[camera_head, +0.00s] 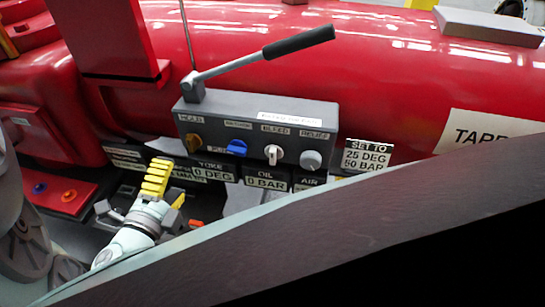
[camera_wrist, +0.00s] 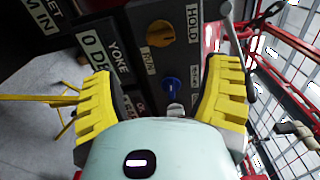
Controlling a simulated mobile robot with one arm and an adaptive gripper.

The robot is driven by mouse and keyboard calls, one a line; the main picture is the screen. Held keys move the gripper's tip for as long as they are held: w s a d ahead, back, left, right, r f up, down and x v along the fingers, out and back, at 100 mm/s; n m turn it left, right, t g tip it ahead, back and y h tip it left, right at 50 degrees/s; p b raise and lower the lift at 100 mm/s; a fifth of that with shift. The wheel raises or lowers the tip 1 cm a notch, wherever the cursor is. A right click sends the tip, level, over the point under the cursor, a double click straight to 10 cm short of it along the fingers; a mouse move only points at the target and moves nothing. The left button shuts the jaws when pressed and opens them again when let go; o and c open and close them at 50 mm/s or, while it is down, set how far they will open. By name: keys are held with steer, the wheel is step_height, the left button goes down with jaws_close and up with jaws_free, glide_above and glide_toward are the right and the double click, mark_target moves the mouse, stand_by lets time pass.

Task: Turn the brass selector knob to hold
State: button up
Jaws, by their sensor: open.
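The brass selector knob (camera_head: 194,142) is at the left end of the grey panel's front face, below a HOLD label (camera_head: 190,118). In the wrist view the round brass knob (camera_wrist: 160,33) lies beyond my fingertips, with the HOLD label (camera_wrist: 193,24) to its right. I cannot tell clearly which way its pointer faces. My gripper (camera_head: 158,172) has yellow ribbed fingers and is below and left of the knob, apart from it. In the wrist view my gripper (camera_wrist: 160,70) is open and empty, its fingers wide apart.
A blue knob (camera_head: 236,148), a white knob (camera_head: 273,153) and a pale grey knob (camera_head: 311,160) sit along the same panel (camera_head: 330,130). A black-handled lever (camera_head: 298,42) rises above it. Gauge labels (camera_head: 265,183) lie beneath. A red cylinder (camera_head: 390,70) stands behind.

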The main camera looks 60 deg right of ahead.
steer(key=shift+v, duration=0.85)
